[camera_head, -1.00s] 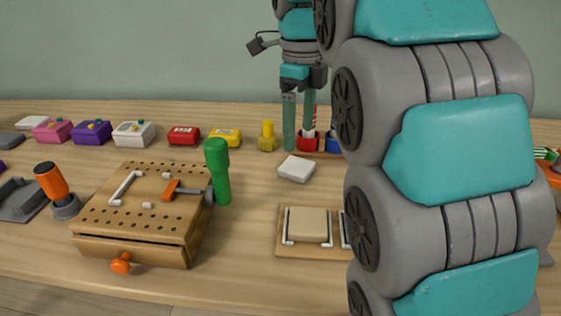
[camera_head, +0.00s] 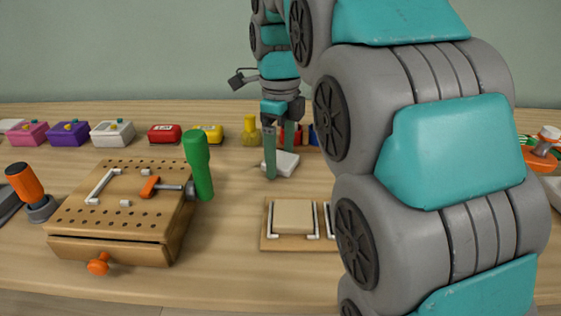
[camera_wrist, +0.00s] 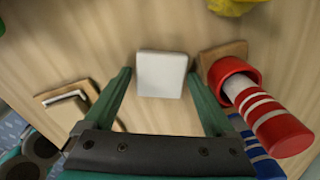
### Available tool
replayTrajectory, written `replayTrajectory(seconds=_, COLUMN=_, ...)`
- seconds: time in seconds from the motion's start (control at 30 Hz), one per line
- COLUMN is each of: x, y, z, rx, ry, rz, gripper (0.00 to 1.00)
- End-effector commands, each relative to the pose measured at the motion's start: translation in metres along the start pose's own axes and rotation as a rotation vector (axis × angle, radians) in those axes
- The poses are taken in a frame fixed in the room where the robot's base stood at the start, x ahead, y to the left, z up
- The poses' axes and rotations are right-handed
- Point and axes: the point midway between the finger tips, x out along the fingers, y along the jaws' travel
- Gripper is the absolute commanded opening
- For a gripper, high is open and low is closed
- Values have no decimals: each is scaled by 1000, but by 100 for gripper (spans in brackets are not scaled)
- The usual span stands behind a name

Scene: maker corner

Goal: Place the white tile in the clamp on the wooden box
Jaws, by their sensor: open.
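The white tile (camera_head: 285,164) lies flat on the table behind the board with the beige tile; it also shows in the wrist view (camera_wrist: 161,74). My gripper (camera_head: 278,168) is open and empty, its fingers pointing down at the tile. In the wrist view, the tile lies ahead, between the lines of the two fingers (camera_wrist: 157,100). The wooden box (camera_head: 95,221) stands at the left with holes in its top. On it is the clamp (camera_head: 165,187), with an orange pad, a metal rod and a green handle, plus a white L-shaped stop (camera_head: 101,187).
A board (camera_head: 268,240) with a beige tile (camera_head: 294,216) and white brackets lies in front. Beside my gripper are a red holder with a striped cylinder (camera_wrist: 262,105) and a blue one (camera_wrist: 252,148). Small coloured boxes line the back. An orange-handled tool (camera_head: 28,190) stands left.

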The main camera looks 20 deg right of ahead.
Motion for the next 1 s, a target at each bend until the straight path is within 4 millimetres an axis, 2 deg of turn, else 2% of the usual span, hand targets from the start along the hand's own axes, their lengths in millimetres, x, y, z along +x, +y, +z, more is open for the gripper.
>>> replayTrajectory(seconds=0.1, x=0, y=0, z=0, rx=0, ry=-1, rz=-1, gripper=89)
replayTrajectory(seconds=0.8, x=-1, y=0, z=0, rx=1, ry=-2, rz=-1, gripper=11)
replayTrajectory(seconds=1.0, x=-2, y=-1, z=0, rx=1, ry=-2, rz=-2, gripper=11)
